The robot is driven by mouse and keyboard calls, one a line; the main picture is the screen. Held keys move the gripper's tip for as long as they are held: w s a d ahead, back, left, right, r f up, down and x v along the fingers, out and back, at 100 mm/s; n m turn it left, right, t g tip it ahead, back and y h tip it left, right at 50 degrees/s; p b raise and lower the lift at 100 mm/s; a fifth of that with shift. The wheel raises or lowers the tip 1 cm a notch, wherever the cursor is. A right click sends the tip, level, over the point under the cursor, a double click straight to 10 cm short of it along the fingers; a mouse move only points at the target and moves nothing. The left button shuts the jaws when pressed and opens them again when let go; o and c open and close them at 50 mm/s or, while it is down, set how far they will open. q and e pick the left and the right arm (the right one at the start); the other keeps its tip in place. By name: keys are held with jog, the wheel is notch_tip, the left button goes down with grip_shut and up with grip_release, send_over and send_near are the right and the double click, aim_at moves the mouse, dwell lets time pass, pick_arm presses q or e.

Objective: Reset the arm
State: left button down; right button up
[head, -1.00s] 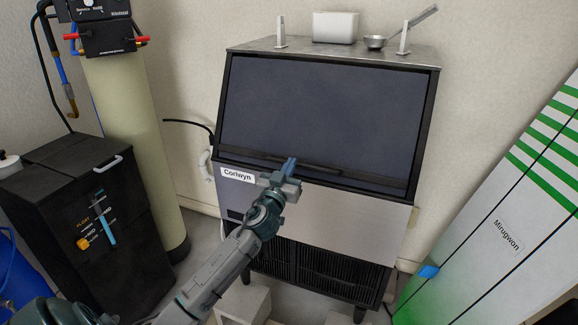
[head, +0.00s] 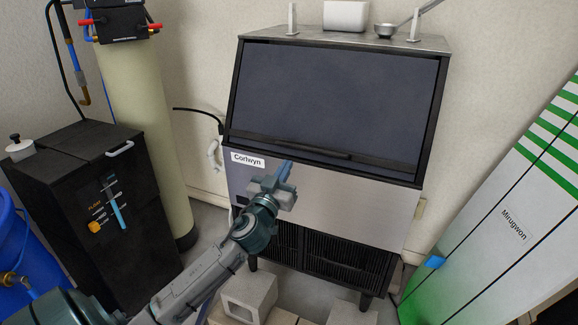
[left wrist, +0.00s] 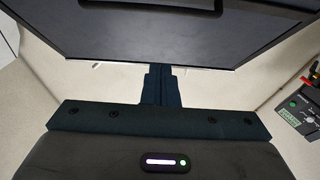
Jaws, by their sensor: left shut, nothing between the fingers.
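The ice maker (head: 320,205) stands against the wall with its dark sloped door (head: 340,108) closed. Its black handle strip (head: 310,147) runs along the door's lower edge. My left gripper (head: 286,172) is shut and empty in front of the steel panel, below the handle and apart from it. In the left wrist view my gripper's closed fingers (left wrist: 157,84) point toward the dark door (left wrist: 190,35). My right gripper is not in view.
A white container (head: 346,15) and a metal scoop (head: 388,30) sit on top of the ice maker. A black cabinet (head: 80,205) and a cream tank (head: 148,120) stand at left. A white-green panel (head: 500,215) stands at right. Concrete blocks (head: 250,298) lie below.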

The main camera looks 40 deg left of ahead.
pick_arm(q)
jog(key=shift+s+d+f, duration=0.1)
jog(key=shift+s+f, duration=0.05)
jog(key=shift+s, duration=0.3)
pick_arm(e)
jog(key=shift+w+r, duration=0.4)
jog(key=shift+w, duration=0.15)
